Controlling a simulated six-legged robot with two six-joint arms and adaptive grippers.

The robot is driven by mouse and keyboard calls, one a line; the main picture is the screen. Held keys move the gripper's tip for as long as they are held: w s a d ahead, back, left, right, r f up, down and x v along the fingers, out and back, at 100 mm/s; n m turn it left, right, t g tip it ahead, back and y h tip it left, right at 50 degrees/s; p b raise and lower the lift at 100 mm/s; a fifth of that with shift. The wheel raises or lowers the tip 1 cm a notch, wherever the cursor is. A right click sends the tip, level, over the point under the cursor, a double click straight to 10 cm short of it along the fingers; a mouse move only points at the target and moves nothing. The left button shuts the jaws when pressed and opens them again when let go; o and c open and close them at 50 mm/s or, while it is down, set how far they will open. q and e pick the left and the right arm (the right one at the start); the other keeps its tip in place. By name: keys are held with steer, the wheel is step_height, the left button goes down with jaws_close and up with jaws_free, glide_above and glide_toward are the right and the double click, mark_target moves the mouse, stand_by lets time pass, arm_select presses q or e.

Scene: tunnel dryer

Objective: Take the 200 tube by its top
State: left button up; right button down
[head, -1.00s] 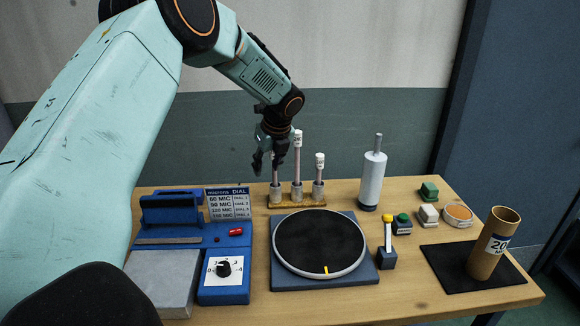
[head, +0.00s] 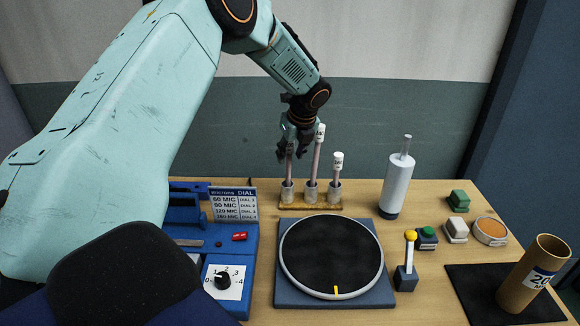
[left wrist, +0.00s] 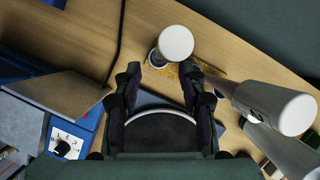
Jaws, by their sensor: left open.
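Three slim tubes with pale tops stand upright in a small wooden rack (head: 310,206) at the back of the table: a left tube (head: 289,172), a tall middle tube (head: 315,160) and a right tube (head: 337,172). Their top markings are too small to read. My left gripper (head: 293,153) is open, with its fingers pointing down around the left tube's top. In the left wrist view, a round white top (left wrist: 176,42) lies just beyond and between the open fingertips (left wrist: 161,75); contact is unclear.
The middle and right tubes stand close beside the gripper. A white cylinder (head: 398,184) stands further right. A round black plate (head: 330,255) lies in front of the rack. A blue dial unit (head: 225,283) is at the left. Small blocks lie at the right.

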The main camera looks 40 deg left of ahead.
mark_target(287, 165)
arm_select(q)
steer(key=x, duration=0.5)
steer(key=shift+w+a+f, duration=0.1)
steer(key=shift+a+f, duration=0.05)
steer(key=shift+a, duration=0.1)
steer(key=shift+s, duration=0.3)
steer(key=shift+s+d+r, duration=0.15)
steer(key=shift+s+r, duration=0.05)
steer(key=shift+r, duration=0.25)
steer(key=shift+c, duration=1.2)
steer(key=shift+w+f, duration=0.35)
steer(key=shift+w, duration=0.1)
steer(key=c, duration=0.5)
steer(key=shift+c, duration=0.5)
steer(key=shift+s+r, duration=0.2)
steer(key=shift+s, duration=0.05)
jaws_close()
